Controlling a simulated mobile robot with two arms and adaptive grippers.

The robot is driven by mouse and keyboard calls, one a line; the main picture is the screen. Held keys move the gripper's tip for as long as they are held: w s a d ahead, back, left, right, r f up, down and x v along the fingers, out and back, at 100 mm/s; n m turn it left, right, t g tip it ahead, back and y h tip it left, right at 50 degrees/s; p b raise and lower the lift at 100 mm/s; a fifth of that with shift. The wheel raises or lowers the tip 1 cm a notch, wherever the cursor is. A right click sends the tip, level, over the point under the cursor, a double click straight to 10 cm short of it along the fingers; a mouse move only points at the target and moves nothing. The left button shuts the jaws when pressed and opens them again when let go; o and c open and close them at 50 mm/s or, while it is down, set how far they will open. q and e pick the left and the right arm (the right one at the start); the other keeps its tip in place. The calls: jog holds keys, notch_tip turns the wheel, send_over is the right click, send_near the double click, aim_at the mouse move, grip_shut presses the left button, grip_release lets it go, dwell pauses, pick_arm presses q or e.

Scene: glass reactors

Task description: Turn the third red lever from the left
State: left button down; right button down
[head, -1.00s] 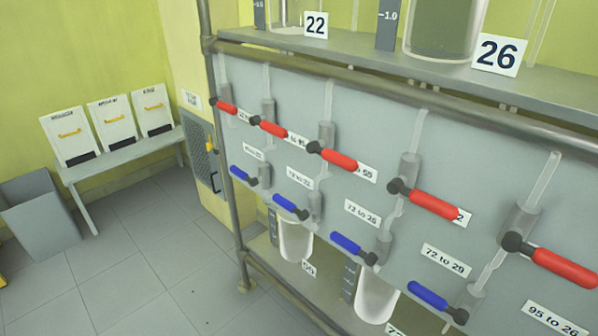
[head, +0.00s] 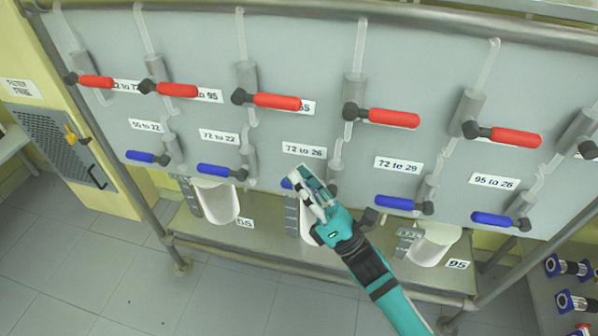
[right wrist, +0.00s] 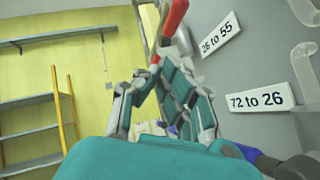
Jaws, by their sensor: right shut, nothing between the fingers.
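The third red lever from the left (head: 276,101) is mounted on the grey panel in the head view. Its red grip points right from a black joint, roughly level, partly over a label. My right gripper (head: 299,174) is shut and empty, below this lever and apart from it, in front of the lower row. It partly hides a blue lever there. In the right wrist view, a red grip (right wrist: 174,16) shows beyond the closed fingertips (right wrist: 154,68), beside the "28 to 55" label. My left gripper is not in view.
Other red levers flank the third, including the second (head: 177,90) and the fourth (head: 394,118). Blue levers form a row below, one at right of my gripper (head: 394,202). A metal rail (head: 330,8) runs above. White vessels (head: 217,203) stand on the lower shelf.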

aim_at(266, 100)
jog(key=w+a+r+p, duration=0.3)
jog(key=w+r, duration=0.2)
jog(key=r, duration=0.2)
jog(key=shift+w+a+r, duration=0.2)
jog(key=shift+r, duration=0.05)
jog(key=shift+p, duration=0.3)
